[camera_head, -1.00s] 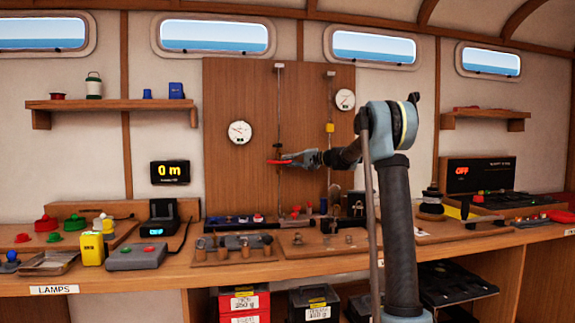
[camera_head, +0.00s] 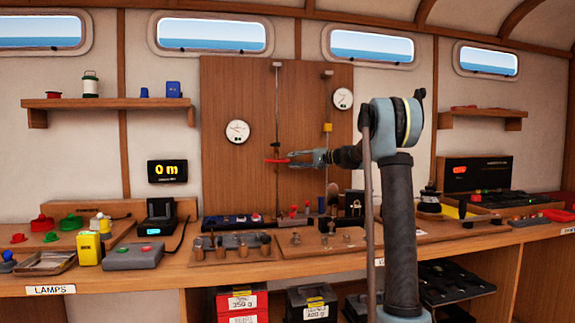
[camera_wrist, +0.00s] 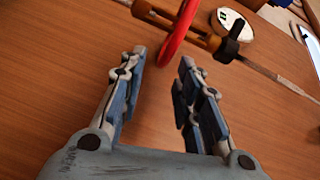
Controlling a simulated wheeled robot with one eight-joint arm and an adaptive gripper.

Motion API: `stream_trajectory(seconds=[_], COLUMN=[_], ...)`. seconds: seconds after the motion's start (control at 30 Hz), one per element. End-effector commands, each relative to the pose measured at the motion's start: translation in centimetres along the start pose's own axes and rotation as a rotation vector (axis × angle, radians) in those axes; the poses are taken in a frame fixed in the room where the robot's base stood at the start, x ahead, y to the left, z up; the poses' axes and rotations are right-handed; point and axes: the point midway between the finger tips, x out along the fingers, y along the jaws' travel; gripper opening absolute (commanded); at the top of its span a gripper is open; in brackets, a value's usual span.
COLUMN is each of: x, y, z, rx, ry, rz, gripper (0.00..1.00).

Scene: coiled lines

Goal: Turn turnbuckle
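Nothing is held.
A wooden board (camera_head: 230,95) stands close behind the line. A left dial (camera_head: 237,131) and a right dial (camera_head: 343,98) are mounted on it. A second line with a yellow block (camera_head: 327,127) hangs to the right. The bench below holds tools.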

Motion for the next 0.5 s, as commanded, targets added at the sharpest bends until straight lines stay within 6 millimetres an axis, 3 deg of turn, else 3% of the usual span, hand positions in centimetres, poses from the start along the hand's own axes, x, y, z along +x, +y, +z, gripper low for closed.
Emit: stream_trajectory(seconds=[0.2, 0.5], x=[-4.1, -6.7], y=[0.1, 0.1], z=[-0.1, 0.0], rx=[0.000, 0.000], ry=[0.002, 0.000], rz=[0.001, 0.001], gripper=[0.31, 0.31])
